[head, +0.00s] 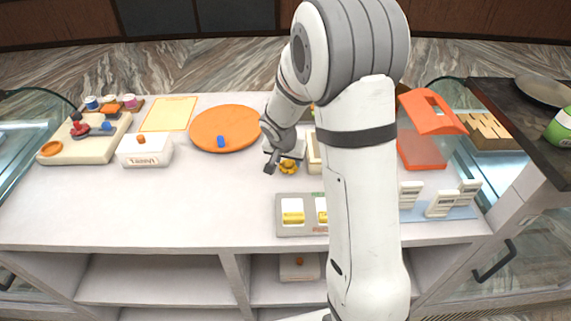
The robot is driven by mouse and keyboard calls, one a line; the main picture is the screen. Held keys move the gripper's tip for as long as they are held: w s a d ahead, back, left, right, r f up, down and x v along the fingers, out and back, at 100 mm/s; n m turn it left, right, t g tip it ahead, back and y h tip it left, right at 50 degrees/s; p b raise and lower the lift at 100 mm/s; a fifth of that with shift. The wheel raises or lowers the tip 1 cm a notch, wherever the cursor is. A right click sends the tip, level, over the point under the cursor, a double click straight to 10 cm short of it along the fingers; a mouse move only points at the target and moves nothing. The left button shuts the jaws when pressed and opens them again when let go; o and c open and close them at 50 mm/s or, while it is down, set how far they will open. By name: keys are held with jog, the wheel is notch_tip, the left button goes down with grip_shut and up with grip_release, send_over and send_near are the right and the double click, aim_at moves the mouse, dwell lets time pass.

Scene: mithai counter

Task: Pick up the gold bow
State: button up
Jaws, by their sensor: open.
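The gold bow (288,167) appears as a small yellow-gold shape on the white counter, just right of the middle of the head view. My gripper (277,166) is right at the bow, with a dark finger on its left side. The gripper is open, and its body hides the bow's upper edge. I cannot tell whether the fingers touch the bow or how far above the counter they are.
An orange round tray (240,115) with a blue item (221,141) lies to the left. A white box (146,151) stands further left. A grey tray (288,229) with yellow pieces is in front. An open orange box (420,150) is right. The counter's left front is clear.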

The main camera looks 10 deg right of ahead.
jog(key=shift+x, duration=0.8)
grip_shut()
